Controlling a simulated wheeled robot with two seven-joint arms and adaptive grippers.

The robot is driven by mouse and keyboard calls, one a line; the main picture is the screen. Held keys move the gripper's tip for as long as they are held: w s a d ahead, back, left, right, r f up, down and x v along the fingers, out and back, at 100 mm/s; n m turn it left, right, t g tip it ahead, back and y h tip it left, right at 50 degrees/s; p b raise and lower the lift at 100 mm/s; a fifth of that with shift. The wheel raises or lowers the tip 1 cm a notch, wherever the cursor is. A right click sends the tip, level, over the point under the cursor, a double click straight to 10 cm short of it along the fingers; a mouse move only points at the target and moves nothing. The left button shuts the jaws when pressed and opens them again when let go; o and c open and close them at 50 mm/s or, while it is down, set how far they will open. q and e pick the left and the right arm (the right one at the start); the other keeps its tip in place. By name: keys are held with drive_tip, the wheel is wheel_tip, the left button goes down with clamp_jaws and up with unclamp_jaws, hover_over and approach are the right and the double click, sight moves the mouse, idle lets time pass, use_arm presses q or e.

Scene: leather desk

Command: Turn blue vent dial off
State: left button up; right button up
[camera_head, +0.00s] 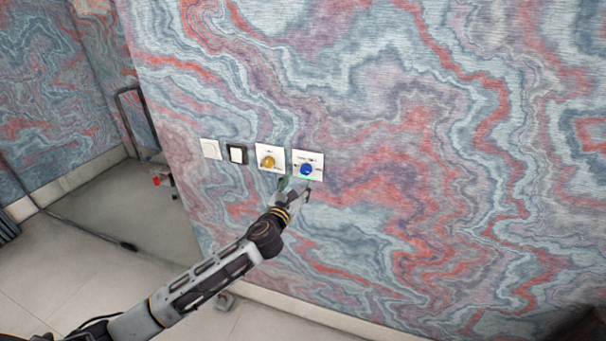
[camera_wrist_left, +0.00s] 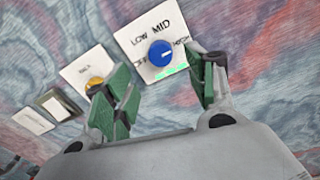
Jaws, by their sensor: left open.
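The blue dial (camera_head: 306,169) sits on a white square plate (camera_head: 316,158) on the patterned wall. In the left wrist view the blue dial (camera_wrist_left: 160,53) shows a white pointer mark aimed to the right, toward the label that looks like HIGH. MID, LOW and a partly legible OFF label stand around it, and a green lit patch is below the dial. My left gripper (camera_head: 296,189) is just below the dial. Its green-padded fingers (camera_wrist_left: 163,92) are open, one on each side below the dial, apart from it. My right gripper is not in view.
A yellow dial (camera_head: 268,162) on a white plate is directly left of the blue one; in the wrist view it (camera_wrist_left: 95,85) lies close to the left finger. A black-framed switch (camera_head: 236,154) and a white switch (camera_head: 210,149) are farther left. The wall at right is bare.

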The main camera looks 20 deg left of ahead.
sight(305, 171)
use_arm(q)
drive_tip(key=shift+w+d+p, duration=0.1)
drive_tip(key=shift+w+p, duration=0.4)
drive_tip(key=shift+w, duration=2.7)
drive_tip(key=c, duration=1)
